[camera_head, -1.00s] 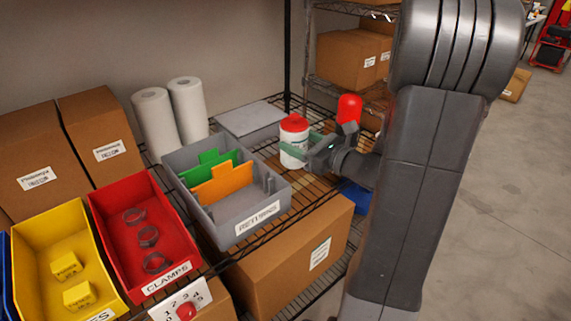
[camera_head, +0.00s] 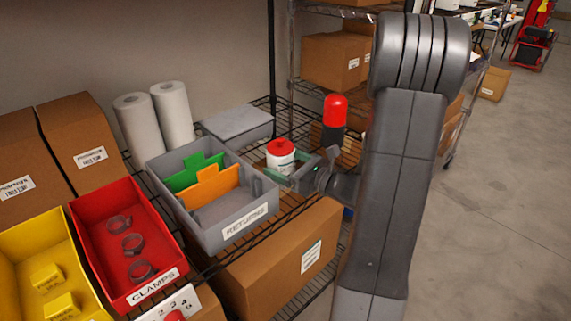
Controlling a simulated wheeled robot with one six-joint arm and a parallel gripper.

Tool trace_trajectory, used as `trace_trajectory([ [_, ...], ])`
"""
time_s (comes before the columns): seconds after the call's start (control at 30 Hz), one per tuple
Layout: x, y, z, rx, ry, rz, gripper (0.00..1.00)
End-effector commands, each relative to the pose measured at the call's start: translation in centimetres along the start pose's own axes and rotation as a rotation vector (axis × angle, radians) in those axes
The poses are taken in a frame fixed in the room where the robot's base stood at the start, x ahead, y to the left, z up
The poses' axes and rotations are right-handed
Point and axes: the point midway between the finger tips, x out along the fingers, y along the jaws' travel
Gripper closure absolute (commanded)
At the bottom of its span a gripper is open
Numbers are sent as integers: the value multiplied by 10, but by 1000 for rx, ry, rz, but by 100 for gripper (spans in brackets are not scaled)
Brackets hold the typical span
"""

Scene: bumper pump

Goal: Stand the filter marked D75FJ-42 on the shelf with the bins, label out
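The filter, a white cylinder with a red top (camera_head: 281,156), is upright behind the right end of the grey RETURNS bin (camera_head: 247,222). My gripper (camera_head: 288,170) reaches in from the right, with its green fingers around the filter's lower part, and appears shut on it. The lower front of the filter is hidden by a finger and the bin. Its marking cannot be read, and I cannot tell whether its base touches the wire shelf (camera_head: 290,204).
A red-topped dark cylinder (camera_head: 335,112) stands behind the gripper. A grey lidded box (camera_head: 238,122), two paper rolls (camera_head: 172,112), a red CLAMPS bin (camera_head: 122,245) and a yellow bin (camera_head: 30,245) share the shelf. A carton (camera_head: 285,262) is below.

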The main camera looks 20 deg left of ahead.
Motion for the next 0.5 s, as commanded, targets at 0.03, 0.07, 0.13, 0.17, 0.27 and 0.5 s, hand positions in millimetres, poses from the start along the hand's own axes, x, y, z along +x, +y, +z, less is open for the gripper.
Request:
trace_trajectory([
  [0.03,0,0,0,0,0,0,15],
  [0.07,0,0,0,0,0,0,15],
  [0.13,0,0,0,0,-1,0,15],
  [0.17,0,0,0,0,-1,0,15],
  [0.27,-4,-1,0,-1,-1,-2,15],
  [0.5,-38,-1,1,-1,-1,-5,15],
])
